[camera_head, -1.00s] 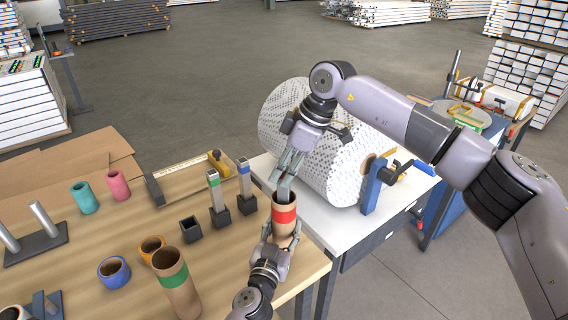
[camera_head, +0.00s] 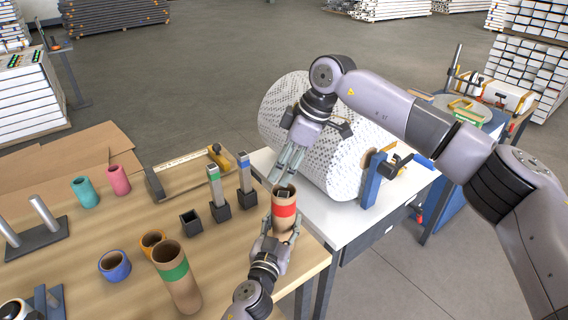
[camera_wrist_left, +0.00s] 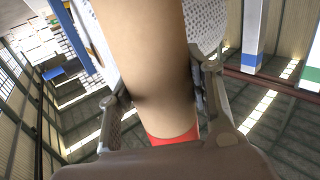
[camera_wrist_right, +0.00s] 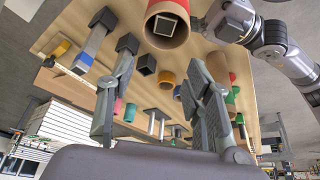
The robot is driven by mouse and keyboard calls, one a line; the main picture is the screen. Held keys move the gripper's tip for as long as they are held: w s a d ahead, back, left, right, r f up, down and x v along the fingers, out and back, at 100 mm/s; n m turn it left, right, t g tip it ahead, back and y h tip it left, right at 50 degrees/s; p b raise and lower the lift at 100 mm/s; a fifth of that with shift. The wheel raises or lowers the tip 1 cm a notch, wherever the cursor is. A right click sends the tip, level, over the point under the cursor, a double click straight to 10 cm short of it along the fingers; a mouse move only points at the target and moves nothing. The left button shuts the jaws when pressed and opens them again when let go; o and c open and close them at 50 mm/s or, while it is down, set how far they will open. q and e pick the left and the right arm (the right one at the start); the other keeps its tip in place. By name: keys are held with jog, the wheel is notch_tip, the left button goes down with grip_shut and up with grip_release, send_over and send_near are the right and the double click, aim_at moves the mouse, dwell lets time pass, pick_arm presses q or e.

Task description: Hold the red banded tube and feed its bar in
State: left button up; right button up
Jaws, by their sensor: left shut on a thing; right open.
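The red banded tube (camera_head: 285,211) is a brown cardboard tube with a red band, held upright over the table's right edge. My left gripper (camera_head: 279,232) is shut around its lower part; the tube also fills the left wrist view (camera_wrist_left: 150,65). The bar (camera_head: 284,191) is inside the tube, with its dark square end at the mouth. That end shows in the right wrist view (camera_wrist_right: 166,26), within the tube's rim (camera_wrist_right: 151,12). My right gripper (camera_head: 283,178) is open and empty just above the tube mouth. The rest of the bar is hidden.
Green-topped (camera_head: 214,188) and blue-topped (camera_head: 245,185) bars stand in black holders beside an empty black holder (camera_head: 190,223). A green banded tube (camera_head: 176,278) and several short tubes stand on the left. A white dotted roll (camera_head: 310,130) lies behind my grippers.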

jog(key=shift+r, duration=0.1)
jog(key=v, duration=1.1)
jog(key=shift+d+r, duration=0.15)
jog(key=shift+r, duration=0.25)
pick_arm(q)
jog(key=o, duration=1.4)
jog(key=shift+c, duration=0.2)
